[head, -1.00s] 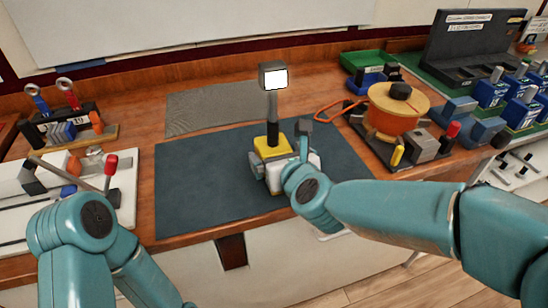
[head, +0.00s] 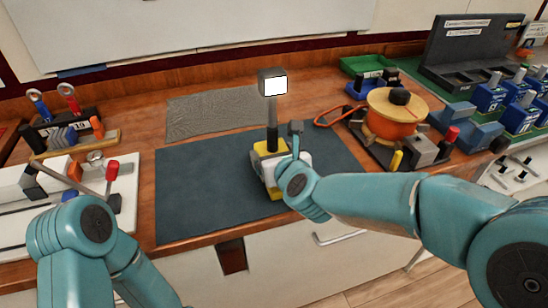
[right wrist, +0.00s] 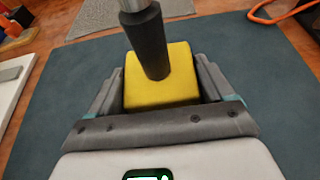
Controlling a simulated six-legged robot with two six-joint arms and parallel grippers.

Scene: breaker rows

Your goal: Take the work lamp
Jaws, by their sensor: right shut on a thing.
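The work lamp has a yellow base (head: 262,148), a black stem and a square head with a bright white face (head: 275,83). It stands upright over the dark mat (head: 200,185); I cannot tell whether its base touches the mat. My right gripper (head: 274,172) is shut on the yellow base. In the right wrist view the yellow base (right wrist: 160,88) sits between the two grey fingers (right wrist: 161,100), with the black stem rising from it. Part of the base is hidden by the gripper.
An orange reel (head: 392,128) with an orange cord stands right of the mat. Blue breakers (head: 487,95) and a green bin (head: 366,65) are farther right and back. A white board (head: 122,195) with a red-knobbed lever is at the left. A grey textured mat (head: 210,115) lies behind.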

